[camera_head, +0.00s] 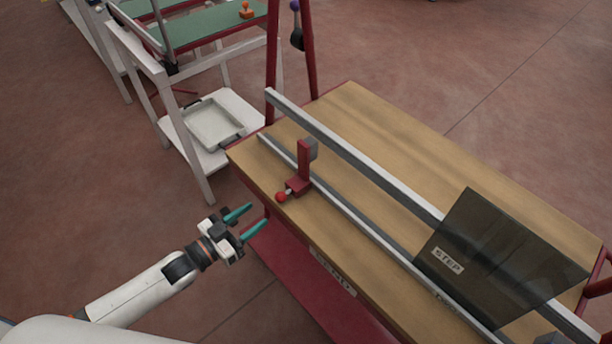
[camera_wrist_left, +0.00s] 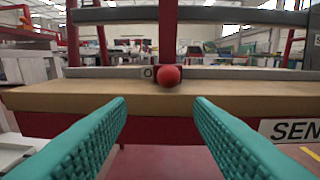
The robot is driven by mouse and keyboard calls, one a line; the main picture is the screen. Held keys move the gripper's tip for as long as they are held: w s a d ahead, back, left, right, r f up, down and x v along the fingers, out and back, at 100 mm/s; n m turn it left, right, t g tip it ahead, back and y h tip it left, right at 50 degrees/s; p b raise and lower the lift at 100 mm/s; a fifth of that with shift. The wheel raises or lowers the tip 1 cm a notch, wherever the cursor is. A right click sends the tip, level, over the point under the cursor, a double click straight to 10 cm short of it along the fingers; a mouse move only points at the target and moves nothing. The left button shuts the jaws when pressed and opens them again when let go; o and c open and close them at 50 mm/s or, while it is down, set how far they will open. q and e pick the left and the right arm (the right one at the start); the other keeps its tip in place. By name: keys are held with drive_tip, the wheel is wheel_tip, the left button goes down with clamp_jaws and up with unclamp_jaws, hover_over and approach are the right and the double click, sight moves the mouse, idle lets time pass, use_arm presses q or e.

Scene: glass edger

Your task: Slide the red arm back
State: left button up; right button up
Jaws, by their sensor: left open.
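The red arm (camera_head: 304,163) stands upright on a rail near the left end of the wooden bench (camera_head: 376,131). A red ball knob (camera_head: 281,197) sticks out from its base toward the bench's front edge. In the left wrist view the knob (camera_wrist_left: 169,76) is centred ahead, between and beyond the fingers. My left gripper (camera_head: 244,222) is open and empty, its teal fingers pointing at the bench, short of the knob and apart from it. The left wrist view shows both fingers (camera_wrist_left: 160,125) spread wide. My right gripper is not in view.
A dark glass sheet (camera_head: 497,262) labelled STEP leans at the bench's right part. A long metal rail (camera_head: 345,152) runs behind the arm. A white rack (camera_head: 150,85) with a tray (camera_head: 213,124) stands at the back left.

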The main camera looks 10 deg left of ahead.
sight(289, 190)
use_arm(q)
drive_tip(key=shift+w+d+r+h, duration=0.15)
drive_tip(key=shift+w+d+r, duration=0.25)
drive_tip(key=shift+d, duration=0.2)
drive_tip(key=shift+w+d+r+h, duration=0.15)
drive_tip(key=shift+w+d+r, duration=0.25)
drive_tip(key=shift+d, duration=0.15)
drive_tip(key=b+x, duration=0.1)
drive_tip(key=x, duration=0.7)
drive_tip(key=shift+w+d+f, duration=0.1)
drive_tip(key=shift+w+d, duration=0.4)
drive_tip(key=shift+w, duration=0.1)
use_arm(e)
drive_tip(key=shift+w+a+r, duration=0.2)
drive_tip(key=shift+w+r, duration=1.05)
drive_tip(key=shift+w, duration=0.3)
